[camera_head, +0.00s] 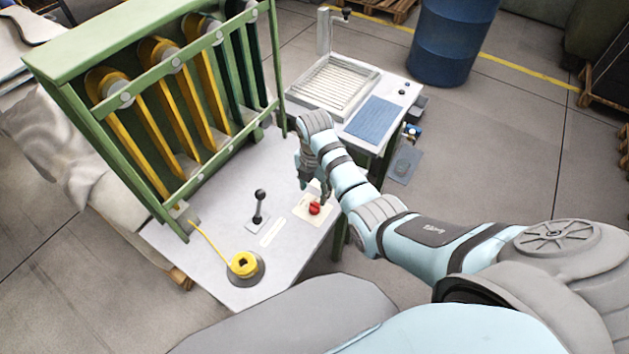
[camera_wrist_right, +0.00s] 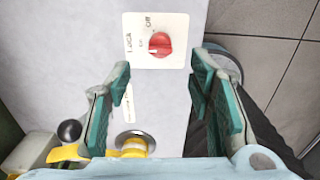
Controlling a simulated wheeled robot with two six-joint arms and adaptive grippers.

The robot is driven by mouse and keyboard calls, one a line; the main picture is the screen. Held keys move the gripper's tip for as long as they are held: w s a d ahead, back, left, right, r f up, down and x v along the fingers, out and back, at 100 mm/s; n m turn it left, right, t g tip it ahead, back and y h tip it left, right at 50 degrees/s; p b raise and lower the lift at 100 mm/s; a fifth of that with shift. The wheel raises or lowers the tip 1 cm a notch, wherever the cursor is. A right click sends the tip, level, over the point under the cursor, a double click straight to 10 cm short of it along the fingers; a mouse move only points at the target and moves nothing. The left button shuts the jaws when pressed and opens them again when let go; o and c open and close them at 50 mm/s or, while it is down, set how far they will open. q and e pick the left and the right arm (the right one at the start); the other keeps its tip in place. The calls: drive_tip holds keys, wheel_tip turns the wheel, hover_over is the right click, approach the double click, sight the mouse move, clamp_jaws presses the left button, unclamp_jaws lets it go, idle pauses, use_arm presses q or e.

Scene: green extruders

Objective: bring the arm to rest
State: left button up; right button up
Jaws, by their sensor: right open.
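My right gripper (camera_head: 315,185) hangs over the right edge of the white worktable, its fingers pointing down near a red rotary switch (camera_head: 314,208). In the right wrist view my right gripper (camera_wrist_right: 160,82) is open, its green-padded fingers spread wide with nothing between them. The red switch (camera_wrist_right: 160,44) shows there beyond the fingertips on a cream plate marked "Off" and "Local"; the gripper is apart from it. My right arm (camera_head: 352,190) reaches in from the right. My left gripper is not in view.
A green rack (camera_head: 120,150) with yellow extruder parts stands on the worktable (camera_head: 205,265). A black-knobbed lever (camera_head: 259,205) and a yellow fitting (camera_head: 243,264) are nearby. A side table (camera_head: 362,80) with a grille and a blue barrel (camera_head: 452,40) stand behind.

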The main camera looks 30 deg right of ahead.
wheel_tip(320, 180, up, 4)
drive_tip(key=shift+f, duration=0.1)
idle(0.4)
